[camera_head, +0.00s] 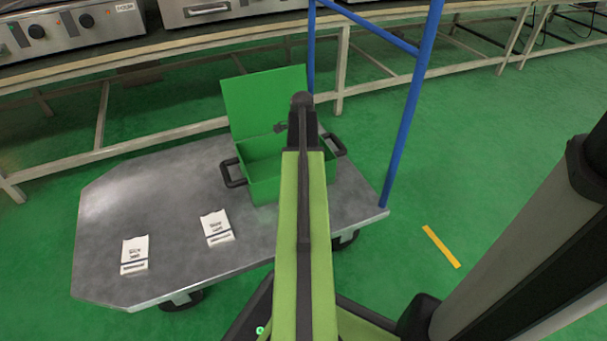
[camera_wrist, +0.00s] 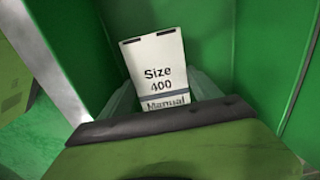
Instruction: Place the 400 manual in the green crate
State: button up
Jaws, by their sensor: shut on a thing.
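The 400 manual (camera_wrist: 160,70) is a white booklet reading "Size 400 Manual" in the wrist view. My gripper (camera_wrist: 163,102) is shut on its lower end, with a pale finger on each side. Green walls surround it there, so the manual is within or just over the crate. The green crate (camera_head: 262,185) stands on the grey cart with its lid raised at the back and black handles at its sides. In the head view my arm covers the crate's right part, and the gripper and manual are hidden.
Two other white manuals lie on the cart top, one at the left (camera_head: 134,254) and one nearer the crate (camera_head: 217,227). The grey cart (camera_head: 110,205) has a blue upright frame (camera_head: 411,105) at its right. A workbench with appliances (camera_head: 70,30) runs behind.

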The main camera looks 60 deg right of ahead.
notch_tip(320, 180, down, 4)
jog(key=b, duration=0.4)
jog(key=shift+r, duration=0.3)
jog(key=shift+f, duration=0.2)
jog(key=o, duration=1.4)
jog(key=shift+r, duration=0.1)
notch_tip(320, 180, up, 12)
jog(key=p, duration=1.2)
jog(key=shift+r, duration=0.1)
